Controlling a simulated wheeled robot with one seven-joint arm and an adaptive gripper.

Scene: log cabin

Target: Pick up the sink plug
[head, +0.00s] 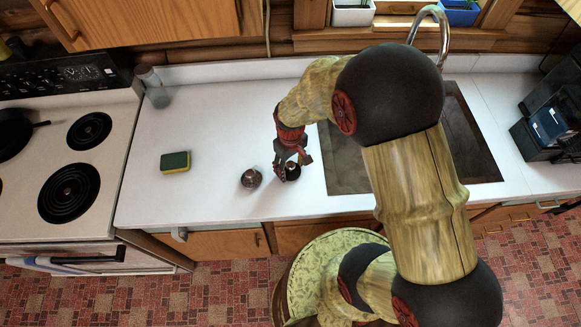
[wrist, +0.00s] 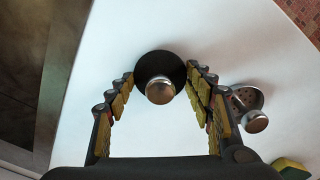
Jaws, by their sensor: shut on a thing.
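The sink plug (wrist: 145,65) appears to be the black round piece with a shiny metal knob. In the wrist view it sits between the fingertips of my gripper (wrist: 161,72), which touch its two sides. My gripper is shut on it. In the head view my gripper (head: 292,168) points down at the counter, with the dark plug (head: 293,172) partly hidden by the fingers. I cannot tell whether the plug is clear of the counter.
A perforated metal piece with a knob (head: 250,179) stands just left of my gripper; it also shows in the wrist view (wrist: 247,97). A sponge (head: 175,162) lies farther left on the white counter (head: 215,115). The sink (head: 345,172) is to the right, the stove (head: 110,170) far left.

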